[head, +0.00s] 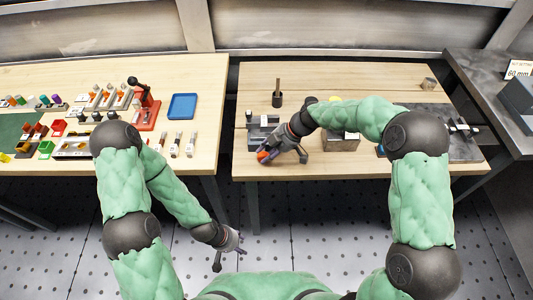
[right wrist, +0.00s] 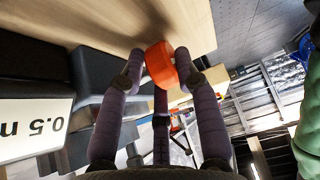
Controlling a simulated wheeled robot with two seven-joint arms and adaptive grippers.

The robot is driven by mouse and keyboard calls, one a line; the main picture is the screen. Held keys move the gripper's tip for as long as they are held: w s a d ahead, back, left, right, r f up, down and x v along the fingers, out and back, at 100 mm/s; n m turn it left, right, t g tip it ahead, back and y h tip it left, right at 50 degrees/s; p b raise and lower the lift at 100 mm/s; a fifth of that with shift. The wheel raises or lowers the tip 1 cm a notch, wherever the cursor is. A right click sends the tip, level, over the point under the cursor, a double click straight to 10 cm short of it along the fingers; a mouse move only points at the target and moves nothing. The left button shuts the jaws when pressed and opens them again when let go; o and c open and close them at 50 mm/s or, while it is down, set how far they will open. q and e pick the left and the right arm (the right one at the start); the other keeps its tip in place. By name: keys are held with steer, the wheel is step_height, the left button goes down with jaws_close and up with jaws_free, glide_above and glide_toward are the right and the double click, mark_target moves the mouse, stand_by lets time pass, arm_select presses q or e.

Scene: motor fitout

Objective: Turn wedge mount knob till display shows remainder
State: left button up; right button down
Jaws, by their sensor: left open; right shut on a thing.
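An orange knob (right wrist: 160,64) sits between the fingers of my right gripper (right wrist: 158,68) in the right wrist view. In the head view the orange knob (head: 263,156) shows at the tip of my right gripper (head: 272,153), near the table's front edge. The right gripper is shut on the knob. A grey wedge mount (head: 262,124) stands just behind it, partly hidden by the gripper. A white panel (right wrist: 34,124) in the wrist view is cut off and turned; its characters seem to include 0.5. My left gripper (head: 238,243) is open and empty above the floor.
A dark holder (head: 277,100) with an upright tool stands behind the mount. A metal block (head: 342,142) lies right of the gripper, beneath my right arm. A left table (head: 150,78) holds a blue tray (head: 182,106) and small parts. A sign reading 60 mm (head: 518,69) stands far right.

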steer(key=c, duration=0.9)
jaws_free()
steer(key=v, duration=1.2)
steer(key=shift+a, duration=0.1)
